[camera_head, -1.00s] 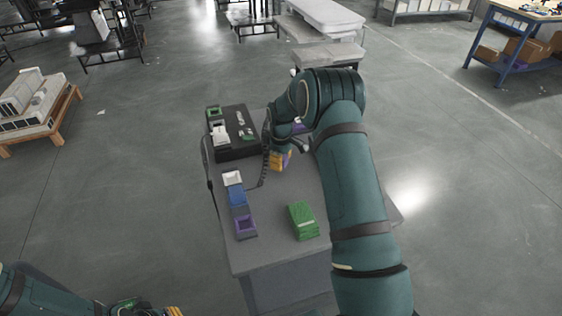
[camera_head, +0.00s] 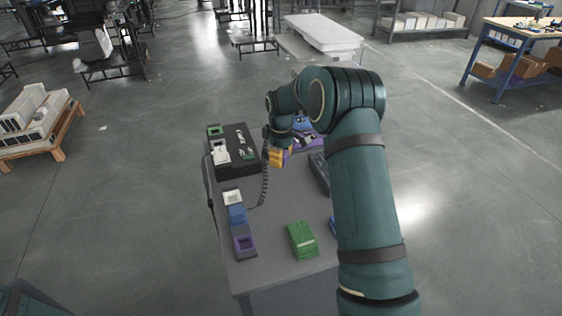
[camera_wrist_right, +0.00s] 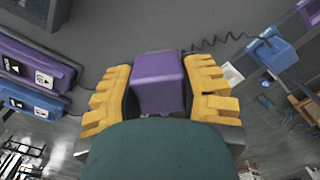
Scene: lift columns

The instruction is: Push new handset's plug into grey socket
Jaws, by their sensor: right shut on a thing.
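My right gripper (camera_head: 279,156) is over the table's far part, beside the black box. In the right wrist view its yellow fingers (camera_wrist_right: 160,88) are shut on a purple block (camera_wrist_right: 157,78), one on each side. A dark coiled cord (camera_head: 265,183) hangs from near this gripper to the row of blocks at the table's left edge. I cannot tell for sure which is the grey socket. My left gripper is out of view.
The black box (camera_head: 245,168) at the far left of the table carries a green socket (camera_head: 214,131) and white parts. A green block (camera_head: 302,240) lies near the front. Purple and blue handset-like pieces (camera_wrist_right: 35,62) lie beyond the gripper. The table's front middle (camera_head: 275,225) is clear.

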